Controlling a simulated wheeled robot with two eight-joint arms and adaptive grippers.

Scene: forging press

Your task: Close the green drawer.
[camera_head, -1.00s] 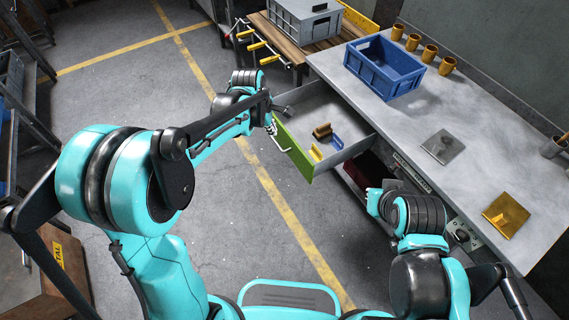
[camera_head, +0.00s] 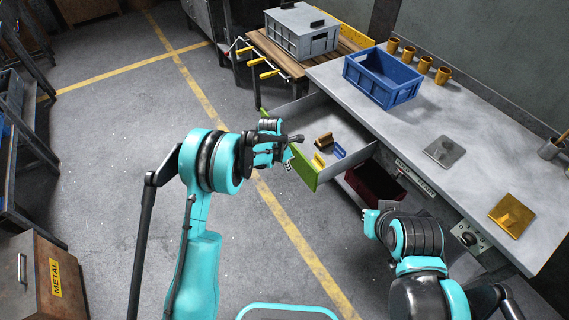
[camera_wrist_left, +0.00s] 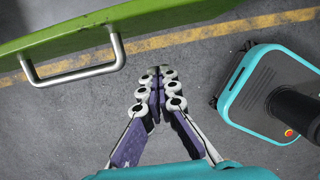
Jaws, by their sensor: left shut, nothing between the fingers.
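The green drawer (camera_head: 304,168) stands pulled out from under the grey workbench, with its green front facing my left arm. Inside it lie a brown item (camera_head: 324,139), a yellow item (camera_head: 318,160) and a blue item (camera_head: 339,151). In the left wrist view the drawer's green front (camera_wrist_left: 65,36) runs along the top, with its metal bar handle (camera_wrist_left: 78,72). My left gripper (camera_wrist_left: 159,72) is shut and empty, beside the handle and apart from it in that view. In the head view it is by the drawer front, partly hidden by its own wrist. My right gripper (camera_head: 370,222) is small and partly hidden near the bench's front.
A blue crate (camera_head: 383,76), several yellow cups (camera_head: 425,65), a grey plate (camera_head: 444,150) and a gold plate (camera_head: 511,215) are on the workbench (camera_head: 440,113). A dark red bin (camera_head: 375,183) is below. A wooden table (camera_head: 275,53) carries a grey box (camera_head: 302,30). The floor left of the drawer is clear.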

